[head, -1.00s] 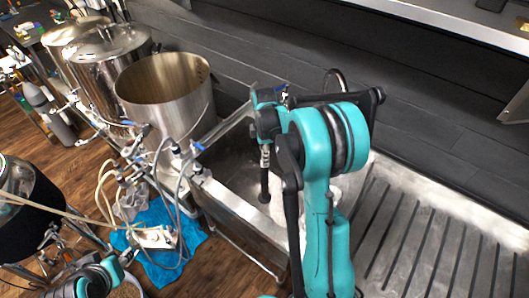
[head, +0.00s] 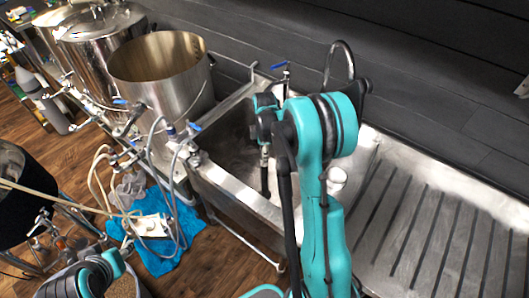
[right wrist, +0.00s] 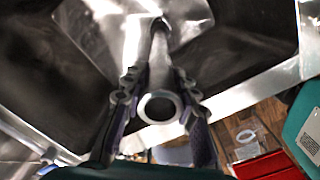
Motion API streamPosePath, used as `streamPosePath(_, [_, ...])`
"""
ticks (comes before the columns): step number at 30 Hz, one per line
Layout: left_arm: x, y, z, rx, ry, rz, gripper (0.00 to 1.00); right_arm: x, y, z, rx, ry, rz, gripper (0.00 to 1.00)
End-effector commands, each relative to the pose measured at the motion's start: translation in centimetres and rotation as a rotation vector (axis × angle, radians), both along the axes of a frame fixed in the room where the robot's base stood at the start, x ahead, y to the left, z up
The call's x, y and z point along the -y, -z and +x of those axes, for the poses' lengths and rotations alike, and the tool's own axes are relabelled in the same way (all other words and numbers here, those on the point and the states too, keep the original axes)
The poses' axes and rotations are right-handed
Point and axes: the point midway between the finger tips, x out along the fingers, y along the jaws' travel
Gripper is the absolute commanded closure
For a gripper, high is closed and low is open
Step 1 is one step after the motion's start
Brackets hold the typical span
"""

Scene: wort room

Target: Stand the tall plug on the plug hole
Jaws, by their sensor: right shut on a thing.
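The tall plug (head: 265,174) is a slim dark upright tube in the head view, hanging below my right gripper (head: 265,146) inside the steel sink. In the right wrist view, my right gripper (right wrist: 160,112) is shut on the tall plug (right wrist: 157,62). Its pale ring-shaped near end sits between the fingers, and its shaft runs away towards the sink floor. I cannot tell whether its far end touches the floor. The plug hole cannot be made out in either view. Of my left arm only a teal part shows at the lower left; its fingers are not visible.
The steel sink (head: 236,187) has a raised front wall close to the plug. A white round object (head: 336,178) lies right of my right arm. A curved tap (head: 341,52) stands behind. The ribbed drainboard (head: 425,225) is clear. An open steel pot (head: 160,85) stands left.

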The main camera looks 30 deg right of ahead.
Motion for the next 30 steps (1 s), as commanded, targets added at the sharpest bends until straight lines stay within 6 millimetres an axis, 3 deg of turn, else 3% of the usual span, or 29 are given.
streamPosePath(30, [0.0, 8.4, 0.0, 0.000, 0.000, 0.000, 0.60, 0.0, 12.2, 0.0, 0.000, 0.000, 0.000, 1.00])
